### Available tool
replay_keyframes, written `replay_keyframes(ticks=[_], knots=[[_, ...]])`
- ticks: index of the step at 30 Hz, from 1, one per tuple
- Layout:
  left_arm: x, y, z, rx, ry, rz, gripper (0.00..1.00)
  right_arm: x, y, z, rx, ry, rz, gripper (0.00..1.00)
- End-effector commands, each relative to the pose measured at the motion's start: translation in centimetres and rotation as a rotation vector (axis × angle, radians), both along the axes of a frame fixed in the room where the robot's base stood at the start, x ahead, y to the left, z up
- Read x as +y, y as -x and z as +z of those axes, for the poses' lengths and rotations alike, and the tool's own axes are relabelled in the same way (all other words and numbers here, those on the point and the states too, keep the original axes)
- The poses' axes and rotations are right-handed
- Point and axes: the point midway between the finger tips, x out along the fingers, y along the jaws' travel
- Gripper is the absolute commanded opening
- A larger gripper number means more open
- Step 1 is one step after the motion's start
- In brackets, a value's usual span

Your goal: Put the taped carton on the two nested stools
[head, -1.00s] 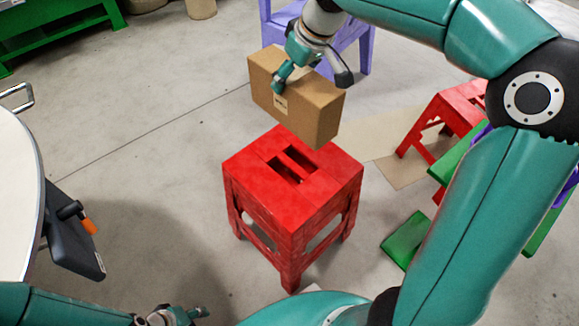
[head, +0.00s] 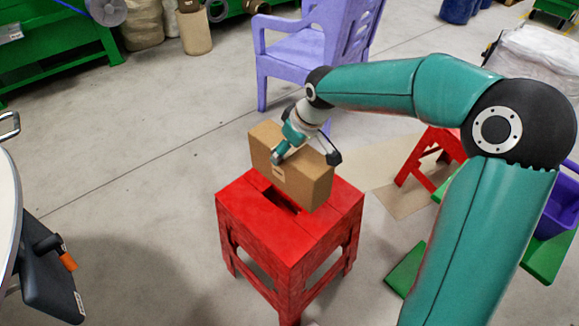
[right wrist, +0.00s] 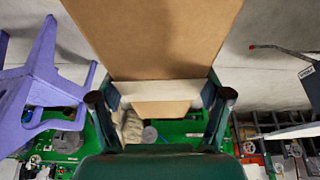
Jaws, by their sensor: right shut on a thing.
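The taped carton (head: 308,186) is a brown box with a small pale label on its near side. My right gripper (head: 306,157) is shut on its upper part, from above. In the right wrist view the carton (right wrist: 155,35) fills the top middle, in front of the fingers (right wrist: 160,103). The two nested stools (head: 243,217) show as one red stool with a slotted top, upright on the floor. The carton is over the back part of that top and hides some of it. I cannot tell whether it touches. My left gripper is not in view.
A purple chair (head: 290,55) stands behind the stools. Another red stool (head: 420,160) and a green piece (head: 408,268) are to the right. A round white table edge (head: 8,215) with a dark device (head: 50,280) is at the left. The floor left of the stools is clear.

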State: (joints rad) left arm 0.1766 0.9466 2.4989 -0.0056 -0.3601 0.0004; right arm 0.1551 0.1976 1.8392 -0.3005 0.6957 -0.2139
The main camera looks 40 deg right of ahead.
Motion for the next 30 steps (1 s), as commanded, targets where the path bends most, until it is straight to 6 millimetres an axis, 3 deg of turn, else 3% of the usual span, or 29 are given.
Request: replay_keyframes(ticks=[12, 23, 24, 27, 30], knots=[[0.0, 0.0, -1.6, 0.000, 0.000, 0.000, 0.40, -0.1, 0.0, -5.3, -0.001, 0.000, -0.001, 0.07], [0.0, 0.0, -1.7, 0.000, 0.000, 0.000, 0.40, -0.1, 0.0, -5.6, -0.003, 0.001, -0.002, 0.07], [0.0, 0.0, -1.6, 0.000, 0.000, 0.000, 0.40, 0.0, 0.0, -5.7, 0.001, 0.000, -0.001, 0.83], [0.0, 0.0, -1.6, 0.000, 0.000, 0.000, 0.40, 0.0, 0.0, -5.6, 0.001, 0.000, -0.001, 1.00], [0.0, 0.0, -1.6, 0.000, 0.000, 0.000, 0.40, 0.0, 0.0, -5.6, 0.001, 0.000, 0.000, 1.00]])
